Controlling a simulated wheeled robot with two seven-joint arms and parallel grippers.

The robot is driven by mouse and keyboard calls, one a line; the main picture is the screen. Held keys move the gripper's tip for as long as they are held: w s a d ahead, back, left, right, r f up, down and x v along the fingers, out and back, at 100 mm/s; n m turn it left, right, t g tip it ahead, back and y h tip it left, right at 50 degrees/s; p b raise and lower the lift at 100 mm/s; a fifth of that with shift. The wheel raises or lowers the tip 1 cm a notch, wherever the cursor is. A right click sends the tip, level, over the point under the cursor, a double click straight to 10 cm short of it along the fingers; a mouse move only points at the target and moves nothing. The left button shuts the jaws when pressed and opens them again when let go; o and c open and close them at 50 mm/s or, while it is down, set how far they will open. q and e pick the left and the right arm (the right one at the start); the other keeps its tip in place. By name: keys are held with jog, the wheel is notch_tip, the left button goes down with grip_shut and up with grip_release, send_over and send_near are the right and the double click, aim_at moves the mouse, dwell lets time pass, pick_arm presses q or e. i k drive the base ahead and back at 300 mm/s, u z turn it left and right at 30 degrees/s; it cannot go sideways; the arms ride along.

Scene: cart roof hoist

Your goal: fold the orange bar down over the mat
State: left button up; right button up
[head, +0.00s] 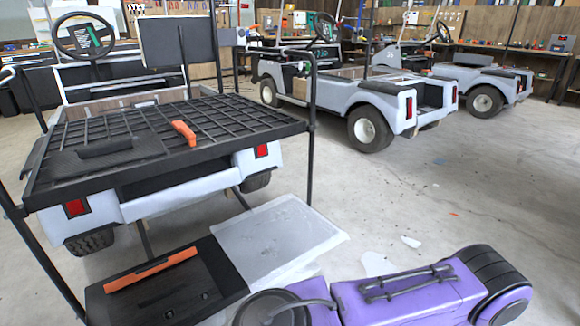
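Two orange bars show in the head view. One short orange bar (184,132) lies on the black slatted rack at the back of the nearest cart. A longer orange bar (150,269) lies slanted across a black board (195,289) low at the bottom left. A dark mat-like panel (135,150) with a raised black block lies on the rack's near left part. A pale translucent sheet (280,235) lies beside the black board. I cannot tell which of these is the mat, or whether either bar is hinged.
The nearest cart (165,202) has black posts at its sides. Two more carts (375,95) (490,85) stand behind. The concrete floor at the right is mostly clear, with small scraps.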

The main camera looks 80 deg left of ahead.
aim_at(154, 269)
jog(key=u, duration=3.95)
jog(key=i, duration=1)
